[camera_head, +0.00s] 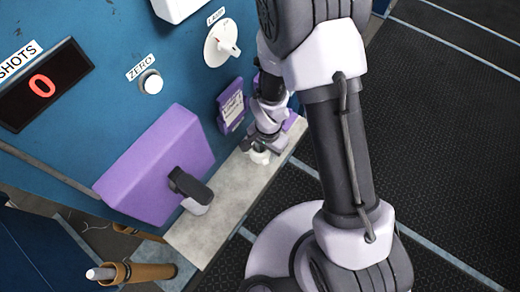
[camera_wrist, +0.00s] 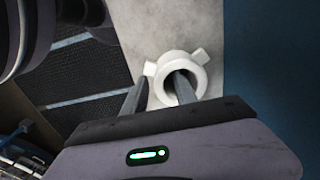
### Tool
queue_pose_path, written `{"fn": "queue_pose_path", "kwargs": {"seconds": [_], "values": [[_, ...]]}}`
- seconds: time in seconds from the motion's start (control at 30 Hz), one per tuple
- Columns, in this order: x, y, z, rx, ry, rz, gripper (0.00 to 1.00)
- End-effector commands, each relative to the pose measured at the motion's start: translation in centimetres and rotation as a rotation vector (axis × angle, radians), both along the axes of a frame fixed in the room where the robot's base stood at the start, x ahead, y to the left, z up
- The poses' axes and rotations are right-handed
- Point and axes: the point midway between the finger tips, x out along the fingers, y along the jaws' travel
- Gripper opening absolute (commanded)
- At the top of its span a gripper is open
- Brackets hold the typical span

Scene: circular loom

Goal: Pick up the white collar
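The white collar (camera_wrist: 200,82) is a short ring with a lug on either side. In the wrist view it stands on the pale grey ledge with its round opening towards the camera. My gripper (camera_wrist: 160,82) has its two fingers apart over the collar. One finger appears to reach into or over the opening, and the other is just outside the collar's left wall. I cannot tell whether either finger touches it. In the head view, the collar (camera_head: 260,157) shows small and partly hidden below my gripper (camera_head: 262,147).
The grey ledge (camera_head: 215,222) runs along the blue machine panel (camera_head: 120,95). A purple box (camera_head: 150,165) with a black handle (camera_head: 188,186) stands beside it. A purple holder (camera_head: 231,105) is on the panel behind my gripper. Dark floor lies to the right.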

Motion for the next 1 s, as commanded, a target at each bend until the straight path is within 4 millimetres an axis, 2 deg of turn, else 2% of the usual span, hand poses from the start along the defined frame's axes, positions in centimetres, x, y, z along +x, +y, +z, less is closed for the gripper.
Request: {"fn": "queue_pose_path", "kwargs": {"seconds": [0.1, 0.3, 0.47, 0.5, 1.0], "values": [[-0.01, -0.01, -1.32, 0.000, 0.000, 0.000, 0.34], [0.04, 0.01, -1.34, 0.000, -0.001, 0.001, 0.34], [0.04, 0.01, -1.33, 0.000, -0.001, 0.001, 0.03], [0.04, 0.01, -1.32, 0.000, -0.001, 0.001, 0.00], [0.03, 0.00, -1.31, 0.000, -0.001, 0.001, 0.00]]}}
